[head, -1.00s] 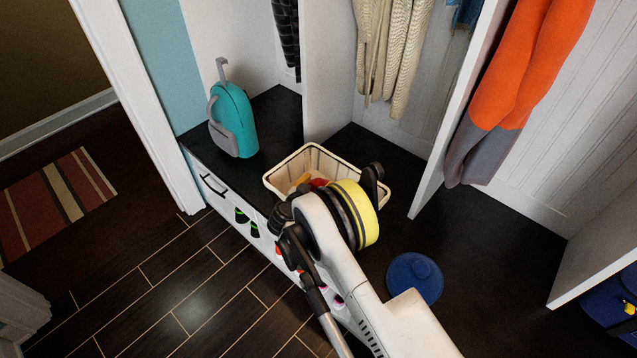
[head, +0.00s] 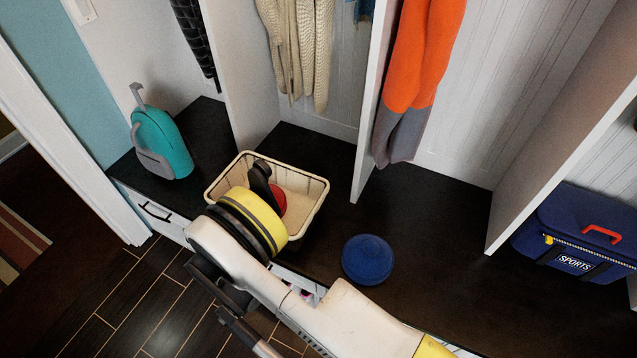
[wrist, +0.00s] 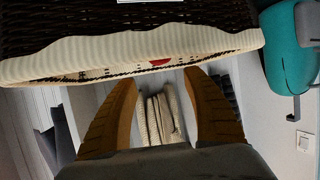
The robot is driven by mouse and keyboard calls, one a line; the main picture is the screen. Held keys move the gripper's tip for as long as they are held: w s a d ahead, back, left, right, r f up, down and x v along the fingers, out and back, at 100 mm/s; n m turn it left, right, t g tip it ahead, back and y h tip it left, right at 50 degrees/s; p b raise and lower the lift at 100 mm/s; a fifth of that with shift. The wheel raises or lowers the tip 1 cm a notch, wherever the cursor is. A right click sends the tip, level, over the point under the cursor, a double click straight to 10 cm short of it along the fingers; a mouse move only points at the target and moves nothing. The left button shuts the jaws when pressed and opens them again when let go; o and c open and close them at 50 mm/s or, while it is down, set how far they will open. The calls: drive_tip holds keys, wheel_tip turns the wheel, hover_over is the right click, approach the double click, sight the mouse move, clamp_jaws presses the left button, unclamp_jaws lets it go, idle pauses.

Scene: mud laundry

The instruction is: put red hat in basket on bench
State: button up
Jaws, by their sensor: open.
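A cream-lined basket (head: 316,188) stands on the dark bench (head: 440,225). A round red thing, likely the red hat (head: 279,203), lies inside it, partly hidden by my arm. In the wrist view the basket's cream liner (wrist: 100,52) crosses the top, with a small red patch of the hat (wrist: 160,62) at its rim. My gripper (wrist: 160,80) is open, with its two orange-brown fingers apart and nothing between them.
A blue hat (head: 368,259) lies on the bench right of the basket. A teal backpack (head: 162,143) stands to the left. White dividers rise behind, with an orange garment (head: 415,60) hanging. A blue sports bag (head: 575,235) sits far right. Bench space between hat and bag is clear.

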drive_tip(key=w+d+r+g+h, duration=0.1)
drive_tip(key=w+d+r, duration=0.25)
drive_tip(key=r, duration=0.35)
drive_tip(key=w+d+r+g, duration=0.1)
drive_tip(key=w+d+r, duration=0.2)
drive_tip(key=d+r, duration=0.25)
drive_tip(key=s+d+r+g, duration=0.1)
drive_tip(key=d+r+g, duration=0.2)
drive_tip(key=d+r, duration=1.25)
drive_tip(key=s+d+r+g+y, duration=0.1)
drive_tip(key=s+d+r, duration=0.6)
drive_tip(key=s+d, duration=0.6)
drive_tip(key=s+d+y, duration=0.1)
drive_tip(key=s+d, duration=0.6)
drive_tip(key=s, duration=0.6)
drive_tip(key=shift+n, duration=0.4)
